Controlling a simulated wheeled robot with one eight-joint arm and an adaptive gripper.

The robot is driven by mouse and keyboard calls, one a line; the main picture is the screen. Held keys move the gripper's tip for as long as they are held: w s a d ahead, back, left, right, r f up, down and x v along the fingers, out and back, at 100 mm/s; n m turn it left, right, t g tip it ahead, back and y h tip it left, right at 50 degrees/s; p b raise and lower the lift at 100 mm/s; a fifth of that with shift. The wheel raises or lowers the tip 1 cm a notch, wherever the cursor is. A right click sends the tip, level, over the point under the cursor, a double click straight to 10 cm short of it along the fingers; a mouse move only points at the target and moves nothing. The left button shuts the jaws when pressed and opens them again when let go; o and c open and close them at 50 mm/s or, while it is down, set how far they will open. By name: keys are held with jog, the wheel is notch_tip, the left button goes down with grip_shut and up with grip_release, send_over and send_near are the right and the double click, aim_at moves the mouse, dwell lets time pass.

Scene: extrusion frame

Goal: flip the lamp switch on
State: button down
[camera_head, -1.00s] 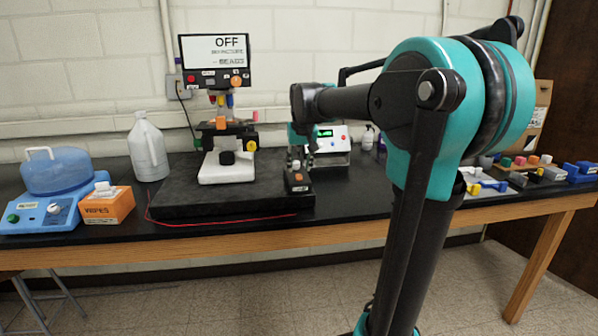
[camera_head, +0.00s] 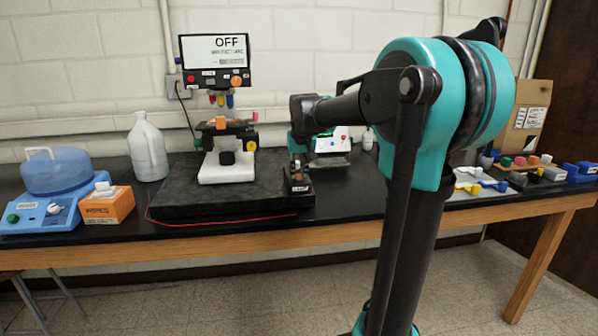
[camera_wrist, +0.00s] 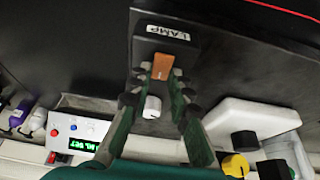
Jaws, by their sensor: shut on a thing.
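The lamp switch is an orange rocker (camera_wrist: 163,66) on a black box (camera_wrist: 187,50) labelled LAMP. In the head view the box (camera_head: 298,187) stands at the right end of the black slab. My gripper (camera_wrist: 162,73) points at the box in the wrist view. Its fingertips lie on either side of the orange switch and are shut on it. In the head view my gripper (camera_head: 298,168) is just above the box and hides the switch. A pale knob (camera_wrist: 152,106) shows between the fingers. The screen (camera_head: 214,60) above the microscope reads OFF.
The white microscope base (camera_head: 227,168) stands left of the box. A white instrument with a green display (camera_head: 331,144) is behind it on the right. A red cable (camera_head: 220,224) runs along the slab's front. A jug (camera_head: 147,150) and wipes box (camera_head: 107,205) are farther left.

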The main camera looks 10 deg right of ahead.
aim_at(299, 178)
jog(key=shift+w+g, duration=0.2)
jog(key=shift+g, duration=0.5)
jog(key=shift+w+g, duration=0.2)
jog(key=shift+g, duration=0.5)
jog(key=c, duration=1.4)
grip_release()
notch_tip(299, 178, up, 12)
jog(key=s, duration=0.1)
jog(key=shift+s, duration=0.3)
